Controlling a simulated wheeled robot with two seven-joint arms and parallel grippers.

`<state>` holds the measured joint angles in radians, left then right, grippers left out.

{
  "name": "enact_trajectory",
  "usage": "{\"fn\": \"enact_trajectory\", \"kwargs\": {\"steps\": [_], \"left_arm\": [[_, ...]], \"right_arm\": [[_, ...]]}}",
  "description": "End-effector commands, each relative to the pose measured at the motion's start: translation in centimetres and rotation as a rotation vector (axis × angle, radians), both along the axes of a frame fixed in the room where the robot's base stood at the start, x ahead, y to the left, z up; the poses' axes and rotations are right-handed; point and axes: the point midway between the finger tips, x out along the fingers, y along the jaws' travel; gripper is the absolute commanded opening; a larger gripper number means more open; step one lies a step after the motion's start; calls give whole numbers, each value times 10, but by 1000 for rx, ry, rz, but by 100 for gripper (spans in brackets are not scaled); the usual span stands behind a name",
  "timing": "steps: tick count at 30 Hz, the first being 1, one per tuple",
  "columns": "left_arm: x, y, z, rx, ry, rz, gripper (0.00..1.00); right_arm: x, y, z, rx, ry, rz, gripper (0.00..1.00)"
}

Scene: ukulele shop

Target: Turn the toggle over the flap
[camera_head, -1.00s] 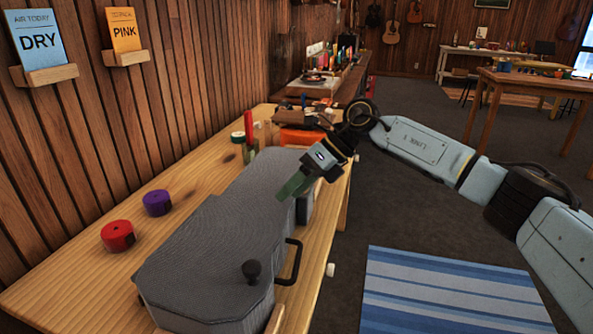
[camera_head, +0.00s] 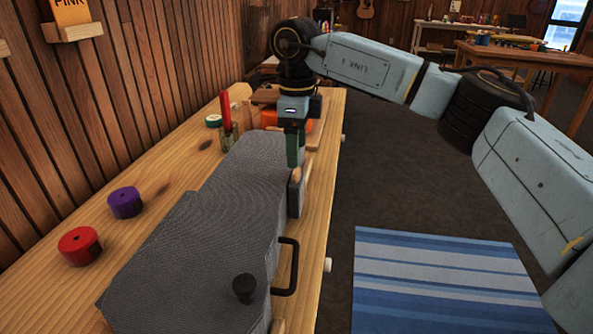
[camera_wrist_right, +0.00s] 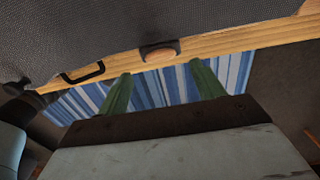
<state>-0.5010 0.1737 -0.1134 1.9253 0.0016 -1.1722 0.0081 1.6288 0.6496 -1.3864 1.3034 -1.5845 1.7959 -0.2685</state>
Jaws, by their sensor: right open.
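A grey fabric-covered case (camera_head: 190,240) lies along the wooden bench. At its far right side is a small pale wooden toggle (camera_head: 296,175), above a dark flap (camera_head: 296,200) on the case's side. In the right wrist view the oval wooden toggle (camera_wrist_right: 158,53) sits against a dark piece at the case edge. My right gripper (camera_head: 294,158) points down at the toggle. In the wrist view its green fingers (camera_wrist_right: 163,78) are apart, one to each side of the toggle, with nothing between them. Whether they touch it I cannot tell. My left gripper is not in view.
A black handle (camera_head: 287,266) and dark knob (camera_head: 244,288) are on the near part of the case. Red (camera_head: 79,246) and purple (camera_head: 125,202) rolls lie to its left. An orange item (camera_head: 270,118) is behind. A striped rug (camera_head: 440,275) lies on the floor.

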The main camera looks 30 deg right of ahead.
Motion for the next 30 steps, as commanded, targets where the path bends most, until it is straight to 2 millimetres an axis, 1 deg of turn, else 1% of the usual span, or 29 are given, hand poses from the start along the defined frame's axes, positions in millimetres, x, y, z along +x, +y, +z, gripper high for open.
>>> {"fn": "enact_trajectory", "kwargs": {"steps": [1, 3, 6, 9, 13, 21, 30], "left_arm": [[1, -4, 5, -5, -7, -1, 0], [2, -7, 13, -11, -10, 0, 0], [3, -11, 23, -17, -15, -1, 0], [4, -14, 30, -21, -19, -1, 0], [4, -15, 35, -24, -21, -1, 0], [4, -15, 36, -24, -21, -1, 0], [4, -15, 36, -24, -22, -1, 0]], "right_arm": [[0, 0, -13, 0, 1, 0, 67], [0, -1, -25, -1, 2, 0, 67], [0, 0, -38, -1, 1, -1, 67], [0, 0, -46, 0, 0, -1, 67], [0, 0, -51, 1, -2, 0, 67], [0, 0, -52, 2, -1, 0, 67], [0, 0, -52, 2, -1, -1, 28]]}}
